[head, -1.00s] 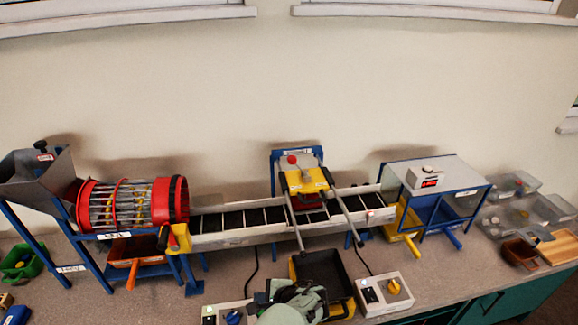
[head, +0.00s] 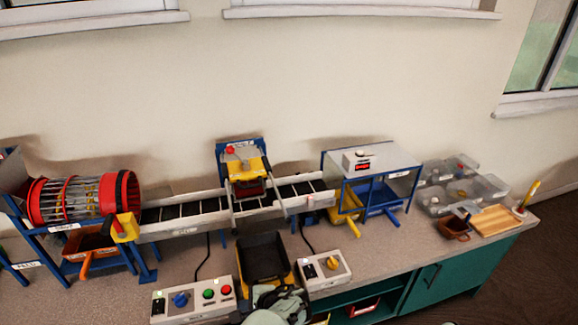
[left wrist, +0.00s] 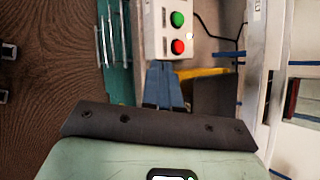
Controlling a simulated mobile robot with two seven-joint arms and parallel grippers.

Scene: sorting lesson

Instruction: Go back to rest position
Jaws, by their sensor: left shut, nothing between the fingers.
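My left gripper (head: 280,303) shows at the bottom of the head view, in front of the black tray (head: 263,258) with yellow edges. In the left wrist view its blue-grey fingers (left wrist: 163,88) are together with nothing between them. Beyond the fingertips in that view is a control box (left wrist: 168,30) with a green and a red button. I cannot tell whether the gripper touches the tray or the box. My right gripper is not in view.
A conveyor (head: 185,213) runs along the bench between a red drum sieve (head: 82,198) and a blue-framed station (head: 372,175). Control boxes (head: 195,299) and (head: 323,270) stand near the front edge. Clear bins (head: 440,197) and a wooden board (head: 495,220) are at right. Open floor (head: 515,285) lies beyond the bench.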

